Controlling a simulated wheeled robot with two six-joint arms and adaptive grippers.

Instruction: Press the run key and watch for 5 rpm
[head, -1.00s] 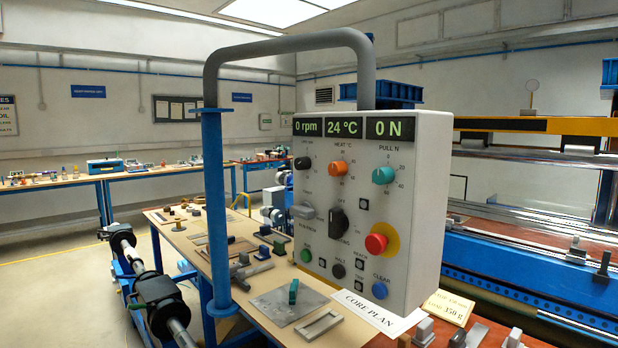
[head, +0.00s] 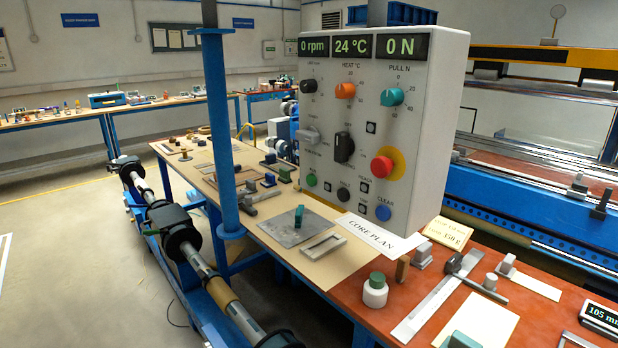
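The white control box (head: 380,130) hangs from a blue post (head: 220,130) in the middle of the head view. Its displays read 0 rpm (head: 312,46), 24 °C and 0 N. A green key (head: 311,180) sits at its lower left; its small label, perhaps RUN, is hard to read. A black key (head: 343,194) and a blue CLEAR key (head: 383,213) are in the same area. A red mushroom button (head: 382,165) on a yellow disc is at the right. Black, orange and teal knobs and a black selector are above. Neither of my grippers is in view.
A wooden bench (head: 330,270) with a metal plate and a CORE PLAN sheet (head: 380,235) lies below the box. A red-topped table (head: 400,295) holds a jar (head: 375,292) and tools. A shaft stand (head: 172,230) is at left, a blue machine at right.

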